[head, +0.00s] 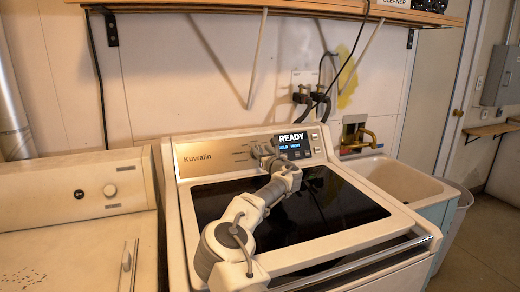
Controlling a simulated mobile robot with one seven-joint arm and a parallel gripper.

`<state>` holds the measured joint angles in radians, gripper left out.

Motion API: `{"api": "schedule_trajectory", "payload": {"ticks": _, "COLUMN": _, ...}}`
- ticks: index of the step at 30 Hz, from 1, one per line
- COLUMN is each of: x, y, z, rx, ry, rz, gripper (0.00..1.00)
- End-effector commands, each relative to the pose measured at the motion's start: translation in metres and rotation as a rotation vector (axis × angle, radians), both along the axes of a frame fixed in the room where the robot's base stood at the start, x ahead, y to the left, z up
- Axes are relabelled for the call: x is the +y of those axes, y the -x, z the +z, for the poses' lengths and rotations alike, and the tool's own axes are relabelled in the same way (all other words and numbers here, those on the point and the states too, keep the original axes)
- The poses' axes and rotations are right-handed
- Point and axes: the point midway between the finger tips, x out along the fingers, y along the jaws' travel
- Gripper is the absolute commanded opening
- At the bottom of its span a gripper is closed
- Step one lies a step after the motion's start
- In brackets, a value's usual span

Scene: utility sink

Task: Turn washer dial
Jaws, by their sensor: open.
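The washer (200,195) is a white top-loader with a dark glass lid and a beige control panel (205,161) marked "Kuvalin". Its lit display (291,138) reads "READY". My arm reaches up over the lid, and my gripper (266,153) is at the panel, just left of the display. The gripper is open. The washer dial is hidden or hard to make out behind the fingers, so I cannot tell whether they touch it or stand around it.
A second white appliance (75,215) with a small knob (108,190) stands to the left. A utility sink (395,178) with a brass tap (362,138) is to the right. A wooden shelf (280,8) crosses the wall above. Hoses and cables hang behind the washer.

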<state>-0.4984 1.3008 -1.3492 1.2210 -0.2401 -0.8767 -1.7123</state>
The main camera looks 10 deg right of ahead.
Motion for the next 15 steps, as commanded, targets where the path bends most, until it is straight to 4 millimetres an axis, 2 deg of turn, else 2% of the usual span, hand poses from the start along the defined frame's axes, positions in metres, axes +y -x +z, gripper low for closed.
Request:
{"api": "schedule_trajectory", "payload": {"ticks": 6, "x": 0.003, "y": -0.017, "z": 0.0, "rx": 0.001, "ry": 0.0, "rz": 0.0, "gripper": 0.5}}
{"api": "schedule_trajectory", "payload": {"ticks": 15, "x": 0.004, "y": -0.023, "z": 0.0, "rx": 0.0, "ry": -0.001, "rz": -0.001, "gripper": 0.5}}
